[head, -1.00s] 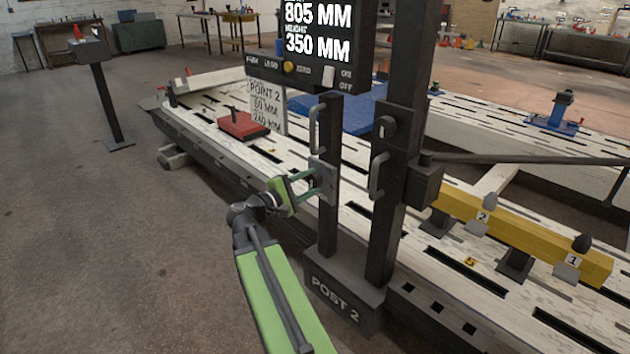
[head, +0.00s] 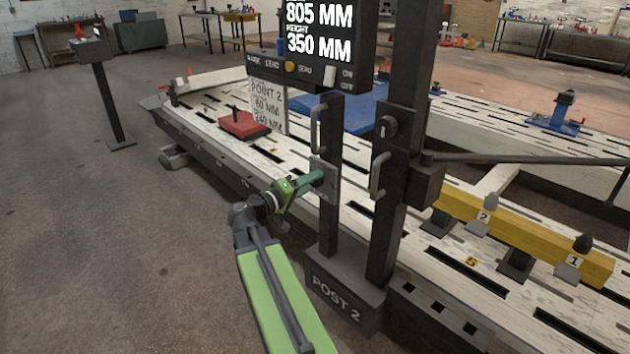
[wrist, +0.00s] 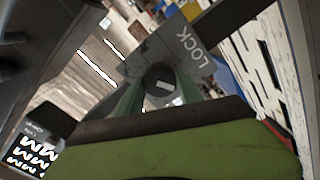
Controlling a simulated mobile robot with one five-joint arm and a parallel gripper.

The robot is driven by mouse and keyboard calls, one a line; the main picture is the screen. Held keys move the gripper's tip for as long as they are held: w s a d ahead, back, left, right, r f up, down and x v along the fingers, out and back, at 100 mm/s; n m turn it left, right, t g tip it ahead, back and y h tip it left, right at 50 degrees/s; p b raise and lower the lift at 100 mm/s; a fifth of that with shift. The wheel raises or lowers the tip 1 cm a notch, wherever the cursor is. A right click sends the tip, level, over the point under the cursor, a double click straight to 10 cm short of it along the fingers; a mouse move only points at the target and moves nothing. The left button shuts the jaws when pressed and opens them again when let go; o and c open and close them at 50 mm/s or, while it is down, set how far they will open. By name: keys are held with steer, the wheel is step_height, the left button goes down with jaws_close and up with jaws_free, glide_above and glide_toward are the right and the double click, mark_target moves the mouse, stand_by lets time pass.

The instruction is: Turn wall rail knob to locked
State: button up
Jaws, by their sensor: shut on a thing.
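The wall rail knob (wrist: 160,82) is a dark round knob with a short white mark, on a grey plate (wrist: 150,48) lettered LOCK. The LOCK lettering (wrist: 195,45) sits up and right of the knob in the wrist view; the white mark lies nearly level in that picture. My gripper (head: 322,177) is shut on the knob, with a green finger on each side in the wrist view. In the head view the plate (head: 331,186) is on the thin upright of Post 2, and my fingers hide the knob.
Post 2's thick column (head: 392,215) with a handle stands just right of my gripper. A display box (head: 318,45) hangs above. The long slotted bench (head: 225,160) runs behind, with a red block (head: 243,125) on it. Open floor lies left.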

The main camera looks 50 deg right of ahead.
steer(key=m, duration=0.5)
steer(key=shift+a+m, duration=0.1)
steer(key=shift+m, duration=0.2)
stand_by(0.4)
steer(key=o, duration=1.4)
steer(key=w+a, duration=0.1)
steer(key=a, duration=1.6)
steer(key=shift+w+a, duration=0.15)
steer(key=shift+a, duration=0.1)
